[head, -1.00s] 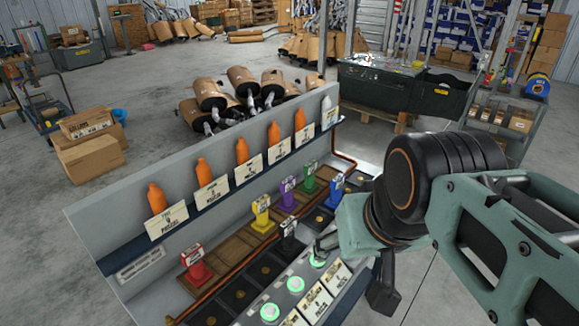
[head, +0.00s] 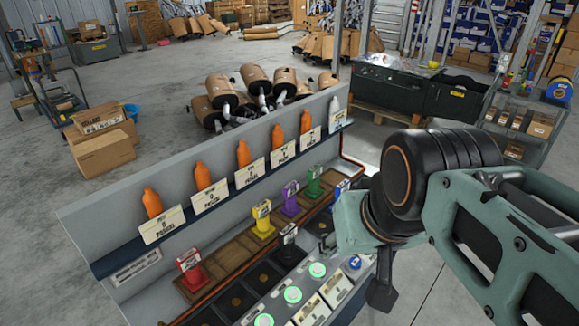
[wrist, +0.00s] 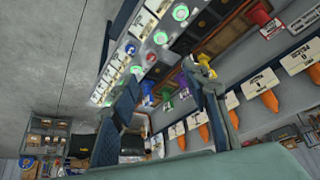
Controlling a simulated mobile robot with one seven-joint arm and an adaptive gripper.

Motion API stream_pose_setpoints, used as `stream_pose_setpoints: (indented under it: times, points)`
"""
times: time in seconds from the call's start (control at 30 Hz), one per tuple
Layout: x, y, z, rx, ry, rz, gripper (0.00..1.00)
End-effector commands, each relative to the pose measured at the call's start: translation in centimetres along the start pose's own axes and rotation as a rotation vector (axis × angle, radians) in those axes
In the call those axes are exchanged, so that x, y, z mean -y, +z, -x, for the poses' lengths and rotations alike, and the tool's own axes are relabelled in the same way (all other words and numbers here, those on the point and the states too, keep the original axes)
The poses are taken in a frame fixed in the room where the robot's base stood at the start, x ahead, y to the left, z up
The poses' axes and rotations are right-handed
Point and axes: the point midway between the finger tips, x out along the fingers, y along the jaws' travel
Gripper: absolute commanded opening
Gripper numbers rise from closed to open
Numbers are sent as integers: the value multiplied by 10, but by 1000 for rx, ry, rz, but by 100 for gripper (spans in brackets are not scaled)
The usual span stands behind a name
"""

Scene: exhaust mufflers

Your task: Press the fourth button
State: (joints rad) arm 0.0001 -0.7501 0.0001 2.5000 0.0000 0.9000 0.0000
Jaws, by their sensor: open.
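A sloped panel (head: 270,305) at the front of the grey display bench carries a row of round buttons. Green-lit buttons show at the near end (head: 263,320), in the middle (head: 292,294) and farther along (head: 317,270). A small blue button (head: 354,262) sits beyond them, beside my gripper.
Colored stands, including red (head: 190,268), yellow (head: 263,220) and purple (head: 291,200), stand on the bench beside the panel. Orange bottles (head: 243,155) with price cards line the upper shelf. Mufflers (head: 250,90) and cardboard boxes (head: 103,150) lie behind.

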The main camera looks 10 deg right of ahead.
Motion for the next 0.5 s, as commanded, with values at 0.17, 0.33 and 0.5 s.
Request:
stream_pose_setpoints:
  times: [0.17, 0.33, 0.5]
  points:
    - [0, 0, 0, 0, 0, 0, 20]
    - [0, 0, 0, 0, 0, 0, 2]
    - [0, 0, 0, 0, 0, 0, 0]
